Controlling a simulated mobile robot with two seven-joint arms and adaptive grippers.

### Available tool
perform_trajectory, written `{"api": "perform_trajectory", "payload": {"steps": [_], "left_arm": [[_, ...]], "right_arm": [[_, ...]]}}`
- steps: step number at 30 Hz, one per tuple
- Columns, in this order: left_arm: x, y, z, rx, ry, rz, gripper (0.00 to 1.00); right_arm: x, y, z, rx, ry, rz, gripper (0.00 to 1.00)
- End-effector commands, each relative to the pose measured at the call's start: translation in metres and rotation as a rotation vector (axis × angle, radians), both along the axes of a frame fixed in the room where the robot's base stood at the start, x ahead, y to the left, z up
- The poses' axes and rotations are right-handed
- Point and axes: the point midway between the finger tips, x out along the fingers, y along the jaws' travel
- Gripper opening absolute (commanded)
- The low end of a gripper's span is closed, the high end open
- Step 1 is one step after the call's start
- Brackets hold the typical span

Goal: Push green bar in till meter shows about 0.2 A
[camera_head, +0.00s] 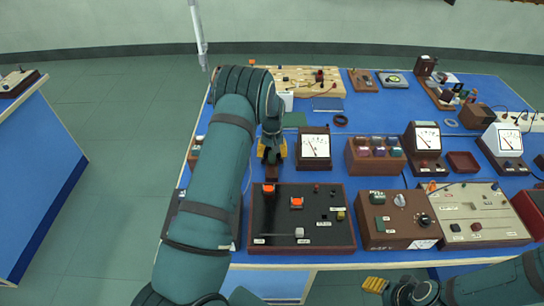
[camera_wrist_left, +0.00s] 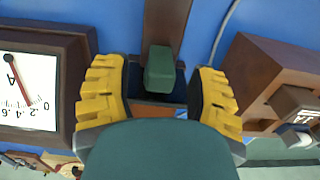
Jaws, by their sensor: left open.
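The green bar (camera_wrist_left: 160,68) shows as a green block end in a dark slot of a brown holder (camera_wrist_left: 166,25) in the left wrist view. My left gripper (camera_head: 272,150) is open, its yellow fingers (camera_wrist_left: 158,95) on either side of the bar with gaps between. In the head view the gripper hides the bar. The meter (camera_head: 315,147), marked A, stands just right of the gripper. It also shows at the left of the wrist view (camera_wrist_left: 30,85), its needle near the .2 mark. My right gripper (camera_head: 375,285) is off the table's front edge.
A black board (camera_head: 325,215) with orange parts lies in front of the left gripper. A brown control box (camera_head: 400,218) stands to its right. More meters (camera_head: 427,138) stand farther right. A wooden board (camera_head: 310,78) is at the back. Blue table top (camera_head: 225,125) shows between them.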

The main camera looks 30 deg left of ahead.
Motion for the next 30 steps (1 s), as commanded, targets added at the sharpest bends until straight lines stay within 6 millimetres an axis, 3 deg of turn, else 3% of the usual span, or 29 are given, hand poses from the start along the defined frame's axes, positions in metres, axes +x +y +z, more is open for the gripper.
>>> {"api": "perform_trajectory", "payload": {"steps": [9, 15, 30], "left_arm": [[0.000, 0.000, 0.066, 0.001, -0.003, 0.002, 0.57], [0.000, 0.001, 0.092, 0.001, -0.001, 0.001, 0.57], [-0.001, 0.001, 0.098, -0.002, 0.003, 0.005, 0.57]], "right_arm": [[0.000, 0.000, 0.000, 0.000, 0.000, 0.000, 0.53], [0.000, 0.000, 0.000, 0.000, 0.000, 0.000, 0.53], [0.000, 0.000, 0.000, 0.000, 0.000, 0.000, 0.53]]}}
